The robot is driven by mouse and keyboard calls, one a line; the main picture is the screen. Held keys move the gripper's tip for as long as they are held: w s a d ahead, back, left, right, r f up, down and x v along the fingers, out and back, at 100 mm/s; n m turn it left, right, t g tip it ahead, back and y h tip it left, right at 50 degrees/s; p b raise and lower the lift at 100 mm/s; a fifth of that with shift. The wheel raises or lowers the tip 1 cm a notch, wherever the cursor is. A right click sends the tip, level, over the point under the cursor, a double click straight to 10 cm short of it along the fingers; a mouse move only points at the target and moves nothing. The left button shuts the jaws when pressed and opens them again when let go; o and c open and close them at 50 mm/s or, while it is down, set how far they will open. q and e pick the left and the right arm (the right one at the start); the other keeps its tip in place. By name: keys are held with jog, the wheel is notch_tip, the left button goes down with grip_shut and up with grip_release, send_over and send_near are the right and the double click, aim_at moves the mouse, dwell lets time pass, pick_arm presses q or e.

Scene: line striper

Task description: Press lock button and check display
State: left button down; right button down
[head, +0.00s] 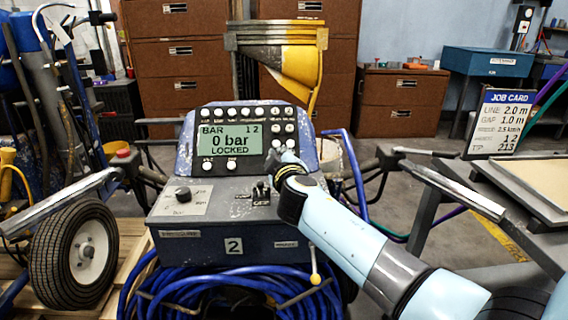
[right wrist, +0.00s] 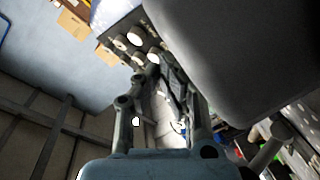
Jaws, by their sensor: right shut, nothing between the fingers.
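The line striper's control panel (head: 192,149) stands upright in the middle of the head view. Its green display (head: 229,139) reads "BAR", "1 2", "0 bar" and "LOCKED". Round white buttons (head: 283,128) sit right of the display, with others above and below it. My right gripper (head: 277,158) is shut and empty, with its tips at the panel's lower right by the buttons. I cannot tell whether they touch. In the right wrist view the fingers (right wrist: 152,75) point at several pale round buttons (right wrist: 134,38). My left gripper is not in view.
A knob (head: 183,194) and small switches (head: 262,190) sit on the console below the panel. Coiled blue hose (head: 240,287) hangs under it. A job card (head: 500,121) stands at right by a table (head: 480,183). A wheel (head: 75,255) stands at left.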

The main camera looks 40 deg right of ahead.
jog(key=shift+s+a+f+g, duration=0.1)
jog(key=shift+s+f+g, duration=0.1)
jog(key=shift+f, duration=0.4)
jog(key=shift+s+f+g, duration=0.1)
jog(key=shift+s+f, duration=0.1)
jog(key=shift+f, duration=0.4)
jog(key=shift+s+a+r+p, duration=0.15)
jog(key=shift+s+r+p, duration=0.05)
jog(key=shift+r+p, duration=0.2)
jog(key=shift+s+a+r+p, duration=0.15)
jog(key=shift+r+p, duration=0.1)
jog(key=shift+p, duration=0.2)
jog(key=shift+s+a+r+p, duration=0.2)
jog(key=shift+s+r+p, duration=0.2)
jog(key=shift+r, duration=0.15)
jog(key=shift+s+a+r+p, duration=0.2)
jog(key=shift+s+r+p, duration=0.2)
jog(key=shift+r, duration=0.1)
jog(key=shift+s+a+r, duration=0.1)
jog(key=shift+s+r, duration=0.05)
jog(key=shift+r, duration=0.1)
jog(key=shift+r, duration=0.1)
